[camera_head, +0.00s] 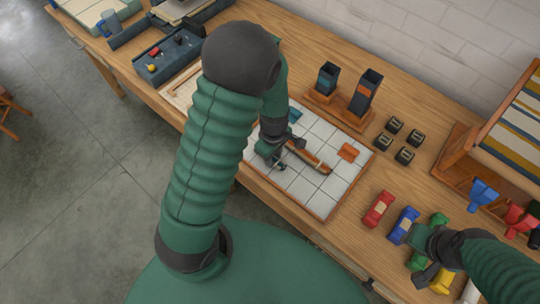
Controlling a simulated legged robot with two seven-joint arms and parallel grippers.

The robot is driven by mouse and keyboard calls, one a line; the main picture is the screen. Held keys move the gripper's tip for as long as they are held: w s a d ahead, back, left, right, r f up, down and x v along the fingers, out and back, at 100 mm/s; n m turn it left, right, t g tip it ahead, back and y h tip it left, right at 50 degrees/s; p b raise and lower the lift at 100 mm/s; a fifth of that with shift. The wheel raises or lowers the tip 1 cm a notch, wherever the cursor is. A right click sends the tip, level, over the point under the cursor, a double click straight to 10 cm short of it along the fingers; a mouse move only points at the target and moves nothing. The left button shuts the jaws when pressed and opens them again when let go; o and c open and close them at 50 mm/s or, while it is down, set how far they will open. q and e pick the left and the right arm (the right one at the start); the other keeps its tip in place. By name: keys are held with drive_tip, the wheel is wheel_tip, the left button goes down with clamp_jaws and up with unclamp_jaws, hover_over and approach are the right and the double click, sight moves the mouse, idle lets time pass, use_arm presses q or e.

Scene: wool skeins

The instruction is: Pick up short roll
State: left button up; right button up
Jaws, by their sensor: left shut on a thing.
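A brown roll-like piece (313,159) lies slantwise over the white tiled board (318,197). My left gripper (277,161) is low over the board at the left end of this piece and is shut on it; the fingertips are small and partly hidden by my own arm. I cannot tell whether the piece touches the tiles. My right gripper (423,258) is at the lower right, among the green and yellow skeins. Its fingers are dark and partly covered, so their opening is unclear.
An orange block (348,152) and a teal piece (295,115) lie on the board. A red skein (378,209) and a blue skein (403,225) lie right of it. Two dark upright holders (365,93) and several small black blocks stand behind. A striped rack (515,125) is far right.

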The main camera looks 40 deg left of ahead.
use_arm(q)
clamp_jaws()
